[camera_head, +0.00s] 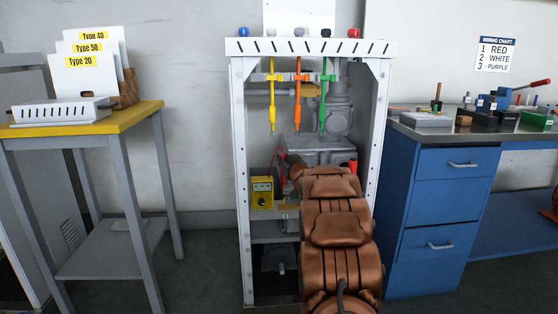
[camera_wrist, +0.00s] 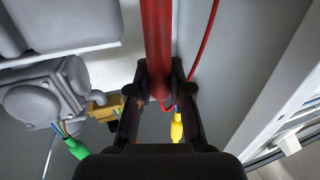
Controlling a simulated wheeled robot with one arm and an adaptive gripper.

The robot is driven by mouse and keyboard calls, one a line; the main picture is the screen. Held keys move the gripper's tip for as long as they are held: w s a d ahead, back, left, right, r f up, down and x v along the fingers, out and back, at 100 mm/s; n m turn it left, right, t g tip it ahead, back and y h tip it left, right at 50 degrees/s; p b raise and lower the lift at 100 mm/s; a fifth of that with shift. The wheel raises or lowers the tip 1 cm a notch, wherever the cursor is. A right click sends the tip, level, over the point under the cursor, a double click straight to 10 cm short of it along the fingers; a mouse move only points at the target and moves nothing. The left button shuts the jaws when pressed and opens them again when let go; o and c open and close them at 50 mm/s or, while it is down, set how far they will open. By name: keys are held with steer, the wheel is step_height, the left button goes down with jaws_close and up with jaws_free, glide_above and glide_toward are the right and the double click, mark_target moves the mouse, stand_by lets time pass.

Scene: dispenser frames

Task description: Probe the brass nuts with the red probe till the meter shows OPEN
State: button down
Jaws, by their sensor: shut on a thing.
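In the wrist view my gripper (camera_wrist: 159,82) is shut on the red probe (camera_wrist: 157,40), a thick red rod running up out of the picture between the two black fingers. A thin red lead loops beside it. A brass-coloured fitting (camera_wrist: 103,107) is left of the fingers; I cannot tell whether it includes a nut. In the head view the yellow meter (camera_head: 262,192) stands on the left inside the white frame; its reading is too small to make out. My copper-coloured arm hides my gripper and much of the frame's middle.
Yellow, orange and green tools (camera_head: 297,95) hang from the white frame's top bar (camera_head: 310,47). A green connector (camera_wrist: 75,149) and a yellow connector (camera_wrist: 177,128) show in the wrist view. A yellow-topped table (camera_head: 140,117) stands left, blue cabinet (camera_head: 440,205) right.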

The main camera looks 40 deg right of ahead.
mark_target(284, 185)
steer(key=shift+s+d+r+p, duration=0.15)
steer(key=shift+s+p, duration=0.1)
steer(key=shift+p, duration=0.35)
step_height(284, 185, down, 3)
steer(key=shift+r+b, duration=0.2)
steer(key=shift+b, duration=0.35)
steer(key=shift+f, duration=1.6)
steer(key=shift+p, duration=0.65)
steer(key=shift+f+p, duration=0.3)
steer(key=shift+f, duration=0.15)
stand_by(1.7)
steer(key=shift+r+p, duration=2.15)
steer(key=shift+r, duration=0.5)
